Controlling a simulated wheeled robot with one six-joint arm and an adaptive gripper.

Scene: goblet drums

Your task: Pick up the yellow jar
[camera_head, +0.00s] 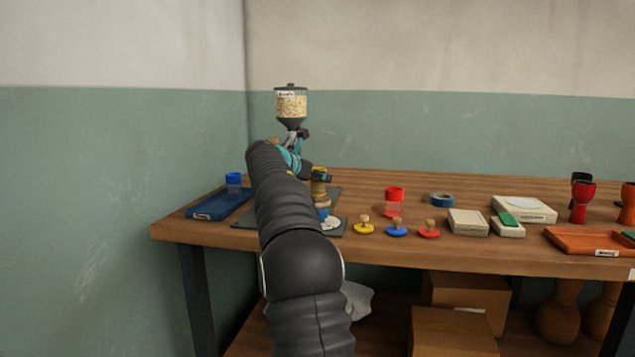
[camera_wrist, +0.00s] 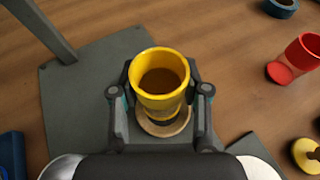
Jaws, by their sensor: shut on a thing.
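The yellow jar (camera_wrist: 160,101) is open at the top and has brown contents or a brown inside, seen from above in the wrist view. My gripper (camera_wrist: 160,93) is shut on it, with one finger on each side. In the head view, the jar (camera_head: 319,189) shows just beyond my arm, with my gripper (camera_head: 319,176) at its upper part. A round tan disc shows below the jar in the wrist view. A blue piece shows below it in the head view. The jar hides how these parts meet.
A grain hopper (camera_head: 291,104) stands behind on a grey base plate (camera_wrist: 85,85). A blue tray (camera_head: 216,206) with a blue jar (camera_head: 233,181) lies left. A red jar (camera_head: 394,196), blue tape (camera_head: 442,199) and several knobbed lids stand right. My arm hides part of the table.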

